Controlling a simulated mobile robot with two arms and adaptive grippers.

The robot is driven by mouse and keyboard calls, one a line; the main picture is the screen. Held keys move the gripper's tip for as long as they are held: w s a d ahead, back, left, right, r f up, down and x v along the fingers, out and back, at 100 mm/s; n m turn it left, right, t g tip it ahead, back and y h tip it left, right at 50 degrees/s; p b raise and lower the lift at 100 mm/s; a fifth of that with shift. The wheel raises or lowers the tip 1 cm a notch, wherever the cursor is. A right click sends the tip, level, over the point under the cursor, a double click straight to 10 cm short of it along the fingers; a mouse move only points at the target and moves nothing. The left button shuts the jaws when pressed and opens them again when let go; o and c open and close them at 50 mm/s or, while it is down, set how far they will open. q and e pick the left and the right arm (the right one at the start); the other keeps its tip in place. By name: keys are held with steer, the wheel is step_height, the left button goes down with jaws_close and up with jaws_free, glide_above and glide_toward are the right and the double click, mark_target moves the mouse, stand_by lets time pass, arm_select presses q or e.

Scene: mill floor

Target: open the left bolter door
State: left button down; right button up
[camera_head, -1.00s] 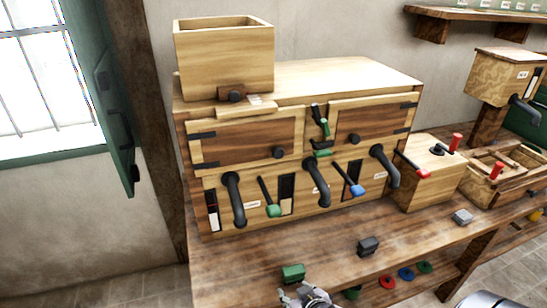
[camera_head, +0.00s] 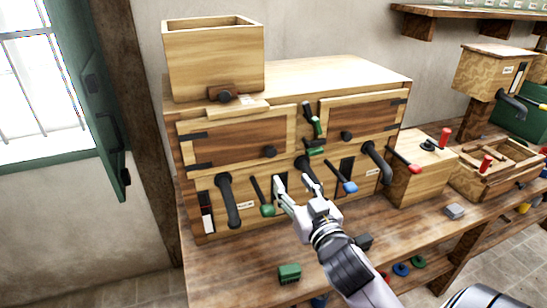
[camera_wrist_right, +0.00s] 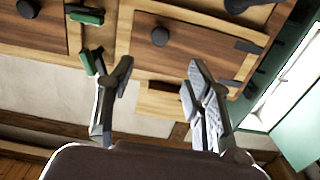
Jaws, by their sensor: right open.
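The left bolter door (camera_head: 235,143) is a dark wood panel in a pale frame on the wooden cabinet's front, and it looks closed. Its round dark knob (camera_head: 270,151) is at its right side, with black hinges on the left. In the right wrist view, which looks turned over, the left door (camera_wrist_right: 190,55) and its knob (camera_wrist_right: 160,37) show beyond the fingers. My right gripper (camera_head: 293,178) is open and empty, in front of the cabinet and below and right of the knob in the head view. The wrist view shows its spread fingers (camera_wrist_right: 158,78). My left gripper is not in view.
A right door (camera_head: 360,115) with its own knob (camera_head: 346,136) is beside it. Green-handled latches (camera_head: 315,128) sit between the doors. Black spouts (camera_head: 228,200), a green-tipped lever (camera_head: 266,209) and a blue-tipped lever (camera_head: 349,186) stick out below. A green block (camera_head: 289,273) lies on the bench.

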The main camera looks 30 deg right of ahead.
mark_target(272, 153)
steer(key=p+x, duration=0.3)
steer(key=x, duration=1)
steer(key=shift+w, duration=0.1)
steer(key=shift+c, duration=0.2)
jaws_close()
